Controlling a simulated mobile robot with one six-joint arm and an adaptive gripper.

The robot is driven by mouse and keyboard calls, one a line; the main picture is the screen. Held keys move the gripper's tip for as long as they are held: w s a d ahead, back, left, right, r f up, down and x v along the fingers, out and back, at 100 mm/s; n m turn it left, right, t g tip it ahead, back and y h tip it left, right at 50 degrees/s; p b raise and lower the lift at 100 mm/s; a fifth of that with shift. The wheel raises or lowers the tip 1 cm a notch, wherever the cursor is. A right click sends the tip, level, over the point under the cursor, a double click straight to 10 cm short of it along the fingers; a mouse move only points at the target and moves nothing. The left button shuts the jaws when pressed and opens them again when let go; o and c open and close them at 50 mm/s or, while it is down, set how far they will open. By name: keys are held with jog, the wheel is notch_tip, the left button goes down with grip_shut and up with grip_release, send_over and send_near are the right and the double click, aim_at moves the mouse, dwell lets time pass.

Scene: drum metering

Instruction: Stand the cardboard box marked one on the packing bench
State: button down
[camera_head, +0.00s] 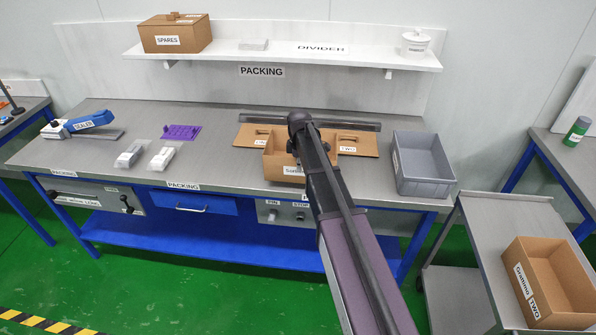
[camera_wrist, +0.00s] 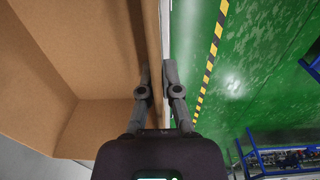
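An open cardboard box (camera_head: 284,168) is on the packing bench (camera_head: 218,129), near the front edge. Its front label starts with "S"; my arm hides the rest, so I cannot read its number. My gripper (camera_head: 299,147) is at this box, its fingers largely hidden in the head view. In the wrist view, my gripper (camera_wrist: 156,82) has one finger inside and one outside the box wall (camera_wrist: 153,32), closed on it. Another open cardboard box (camera_head: 547,284), marked TWO, stands upright on the trolley at right.
Flat cardboard pieces (camera_head: 359,142) with slots lie behind the box; one label reads TWO. A grey bin (camera_head: 425,184) is close on the right. White items (camera_head: 162,158) and a purple rack (camera_head: 181,132) lie left. A shelf (camera_head: 285,51) hangs above.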

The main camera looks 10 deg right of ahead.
jog(key=shift+w, duration=0.4)
jog(key=shift+w, duration=0.3)
jog(key=shift+w+f+b, duration=0.3)
jog(key=shift+f+b, duration=0.3)
jog(key=shift+f, duration=0.05)
jog(key=shift+f+b, duration=1.2)
jog(key=shift+b, duration=0.05)
jog(key=shift+f, duration=0.15)
jog(key=c, duration=0.8)
grip_release()
